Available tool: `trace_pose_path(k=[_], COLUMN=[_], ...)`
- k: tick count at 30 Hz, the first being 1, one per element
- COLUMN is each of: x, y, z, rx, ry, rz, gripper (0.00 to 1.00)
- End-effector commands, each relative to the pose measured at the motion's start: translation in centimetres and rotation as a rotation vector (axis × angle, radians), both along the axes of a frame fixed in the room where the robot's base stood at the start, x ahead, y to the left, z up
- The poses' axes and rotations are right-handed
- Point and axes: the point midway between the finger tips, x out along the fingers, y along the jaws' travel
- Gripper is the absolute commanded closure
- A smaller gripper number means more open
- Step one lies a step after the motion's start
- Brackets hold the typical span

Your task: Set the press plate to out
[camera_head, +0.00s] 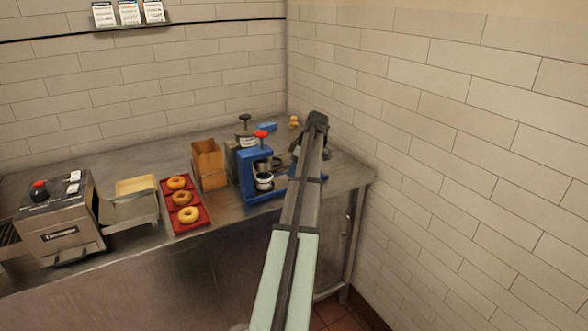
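A blue press-like machine (246,180) with a red knob (262,134) on top stands near the right end of the steel counter. A silver round part (264,182) sits low in its front opening. I cannot make out for certain which part is the press plate or how it is set. My arm reaches from the bottom of the picture past the machine's right side. My gripper (296,150) is small and dark beside the machine, partly hidden by my arm. Its fingers are not clear, and I cannot tell whether it touches the machine.
A red tray (199,226) holds three bagels. An upright brown box (222,178) stands between tray and machine. A steel toaster-like appliance (62,215) is at the left. A black-knobbed device (246,138) stands behind the blue machine. The tiled wall (450,150) closes the right side.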

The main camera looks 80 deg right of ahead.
Motion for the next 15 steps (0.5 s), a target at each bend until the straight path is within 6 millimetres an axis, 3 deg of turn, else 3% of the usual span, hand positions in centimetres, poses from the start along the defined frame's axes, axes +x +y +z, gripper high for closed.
trace_pose_path(k=[9,15], x=[0.00,0.00], y=[0.01,0.02], z=[0.01,0.01], rx=[0.000,0.000], ry=[0.000,0.000], rz=[0.000,0.000], gripper=[1.00,1.00])
